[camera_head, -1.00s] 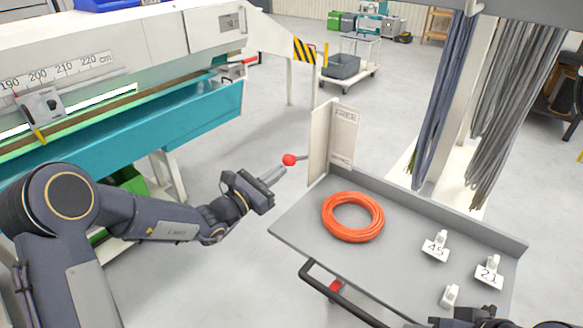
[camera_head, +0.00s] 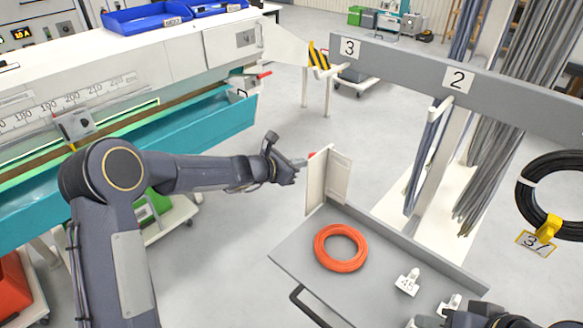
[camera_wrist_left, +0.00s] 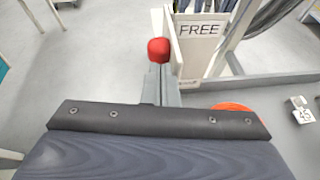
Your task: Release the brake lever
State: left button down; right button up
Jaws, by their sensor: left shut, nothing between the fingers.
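The brake lever's red knob (camera_wrist_left: 158,50) shows in the left wrist view, just beyond my fingertips, beside a pale panel (camera_wrist_left: 198,42) marked FREE. My left gripper (camera_wrist_left: 162,80) is shut and empty, its fingers pointing at the knob. Whether the fingertips touch the knob I cannot tell. In the head view the left gripper (camera_head: 303,162) hides most of the knob (camera_head: 312,155), and the panel (camera_head: 328,180) stands upright right of it. The lever's rod is hidden here. Part of my right gripper (camera_head: 475,318) shows at the lower edge; its fingers are unclear.
A grey tray (camera_head: 285,258) holds an orange cable coil (camera_head: 341,248) and numbered tags (camera_head: 408,283). A grey rail (camera_head: 405,65) with hanging cables crosses the upper right. A black coil (camera_head: 530,195) hangs at the right. The teal-trimmed measuring bench (camera_head: 215,122) stands left. Floor between is clear.

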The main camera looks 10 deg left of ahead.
pick_arm(q)
jog(key=shift+w+d+r+p, duration=0.2)
jog(key=shift+w+d+r, duration=0.1)
jog(key=shift+w, duration=0.15)
jog(key=shift+w+d+r+p, duration=0.15)
jog(key=shift+w+d+r, duration=0.15)
jog(key=shift+w, duration=0.1)
pick_arm(e)
jog(key=shift+w+d+r, duration=0.1)
jog(key=shift+w+r, duration=0.1)
jog(key=shift+r, duration=0.3)
pick_arm(q)
jog(key=shift+w+d+r, duration=0.1)
jog(key=shift+d+r, duration=0.05)
jog(key=shift+r, duration=0.1)
